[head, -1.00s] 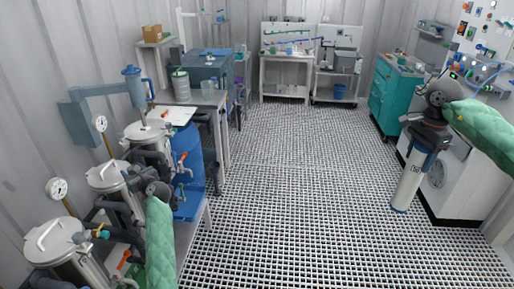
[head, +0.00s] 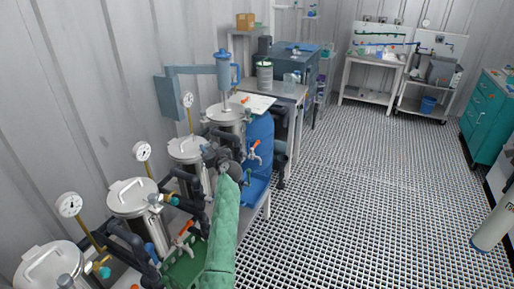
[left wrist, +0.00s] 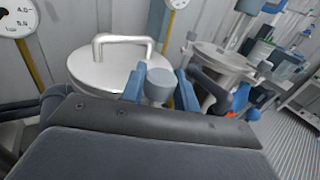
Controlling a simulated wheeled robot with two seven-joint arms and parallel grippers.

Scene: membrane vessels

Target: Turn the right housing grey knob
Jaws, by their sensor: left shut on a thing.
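The grey knob (left wrist: 158,84) sits between the two blue fingers of my left gripper (left wrist: 159,88) in the left wrist view; the fingers are shut on it. Behind it is a steel housing lid (left wrist: 112,66) with a bar handle. In the head view my left gripper (head: 209,153) is at the right side of a steel housing (head: 187,150) in the row along the left wall. Its fingertips and the knob are too small or hidden there. My right gripper is not in view.
More lidded housings (head: 132,198) with pressure gauges (head: 69,204), dark pipes and orange-handled valves (head: 185,232) crowd the left. A blue barrel (head: 260,140) stands beyond my left gripper. The grid floor (head: 350,200) is open to the right.

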